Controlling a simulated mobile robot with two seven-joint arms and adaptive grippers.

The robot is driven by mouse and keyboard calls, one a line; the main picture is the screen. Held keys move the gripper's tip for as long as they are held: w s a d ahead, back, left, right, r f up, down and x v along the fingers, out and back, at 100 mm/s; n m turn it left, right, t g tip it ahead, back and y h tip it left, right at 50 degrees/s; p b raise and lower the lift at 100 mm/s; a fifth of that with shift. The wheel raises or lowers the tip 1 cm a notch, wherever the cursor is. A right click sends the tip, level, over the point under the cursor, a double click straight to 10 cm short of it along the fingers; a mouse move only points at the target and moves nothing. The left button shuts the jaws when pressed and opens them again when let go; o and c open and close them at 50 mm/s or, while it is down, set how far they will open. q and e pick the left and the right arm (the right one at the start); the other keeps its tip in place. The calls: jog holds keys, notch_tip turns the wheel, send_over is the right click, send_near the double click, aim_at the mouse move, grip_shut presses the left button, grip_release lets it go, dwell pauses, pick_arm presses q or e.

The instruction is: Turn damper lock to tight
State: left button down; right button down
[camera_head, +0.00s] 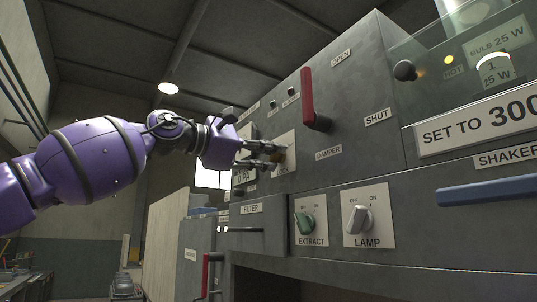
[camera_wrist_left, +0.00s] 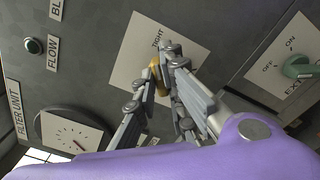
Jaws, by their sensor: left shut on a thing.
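The damper lock (camera_wrist_left: 154,72) is a small brass-coloured knob on a white plate (camera_wrist_left: 138,48) with the word TIGHT near its upper edge in the left wrist view. My left gripper (camera_wrist_left: 162,66) is shut on the knob, one finger on each side, and the fingers cover much of it. In the head view my left gripper (camera_head: 275,157) reaches the white plate (camera_head: 287,143) on the cabinet front, and little of the knob shows. The knob's pointing direction is hard to tell. My right gripper is not in view.
A red damper lever (camera_head: 308,100) stands between the OPEN and SHUT labels, up and right of my gripper. Below are the green EXTRACT knob (camera_head: 304,222) and the grey LAMP knob (camera_head: 359,221). A blue SHAKER bar (camera_head: 487,191) juts out at right. A dial gauge (camera_wrist_left: 75,135) is near my wrist.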

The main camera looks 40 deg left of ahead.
pick_arm(q)
jog(key=shift+r+m, duration=0.1)
jog(key=shift+m, duration=0.7)
jog(key=c, duration=1.8)
grip_release()
jog(key=shift+s, duration=0.1)
jog(key=v, duration=1.1)
jog(key=shift+s+a, duration=0.2)
jog(key=shift+s, duration=0.15)
